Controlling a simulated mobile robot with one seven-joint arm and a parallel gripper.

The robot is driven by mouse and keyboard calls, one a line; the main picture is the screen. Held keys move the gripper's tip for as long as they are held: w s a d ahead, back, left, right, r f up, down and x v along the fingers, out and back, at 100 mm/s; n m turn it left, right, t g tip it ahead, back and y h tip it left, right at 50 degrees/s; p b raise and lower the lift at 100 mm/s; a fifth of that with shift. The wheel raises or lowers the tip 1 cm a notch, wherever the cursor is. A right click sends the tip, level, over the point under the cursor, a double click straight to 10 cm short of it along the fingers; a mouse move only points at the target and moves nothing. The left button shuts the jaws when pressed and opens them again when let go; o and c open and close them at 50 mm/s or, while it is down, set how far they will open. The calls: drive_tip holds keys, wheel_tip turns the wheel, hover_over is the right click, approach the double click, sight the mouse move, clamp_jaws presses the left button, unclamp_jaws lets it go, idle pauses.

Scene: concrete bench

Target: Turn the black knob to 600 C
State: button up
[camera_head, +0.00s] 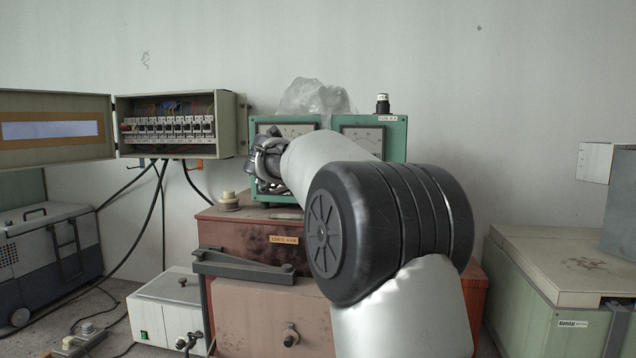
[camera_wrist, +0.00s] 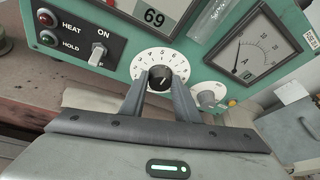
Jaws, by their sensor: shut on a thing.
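The black knob (camera_wrist: 159,73) sits at the centre of a white numbered dial (camera_wrist: 177,56) on the green control panel (camera_wrist: 122,72). My gripper (camera_wrist: 160,84) has one finger on each side of the knob and is shut on it. The numbers on the dial are small, and the knob's exact setting is hard to read. In the head view, my gripper (camera_head: 262,161) is at the front of the green control box (camera_head: 398,143), left of its middle; my arm hides the knob there.
A brown furnace (camera_head: 240,235) stands below the box. An open fuse box (camera_head: 228,128) is at left.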

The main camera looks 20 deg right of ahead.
drive_tip(key=shift+d, duration=0.1)
idle(0.3)
drive_tip(key=o, duration=1)
drive_tip(key=shift+o, duration=0.2)
drive_tip(key=shift+s, duration=0.1)
drive_tip(key=v, duration=1.7)
drive_tip(key=shift+s+b, duration=0.2)
drive_tip(key=shift+b, duration=0.2)
drive_tip(key=shift+r, duration=0.2)
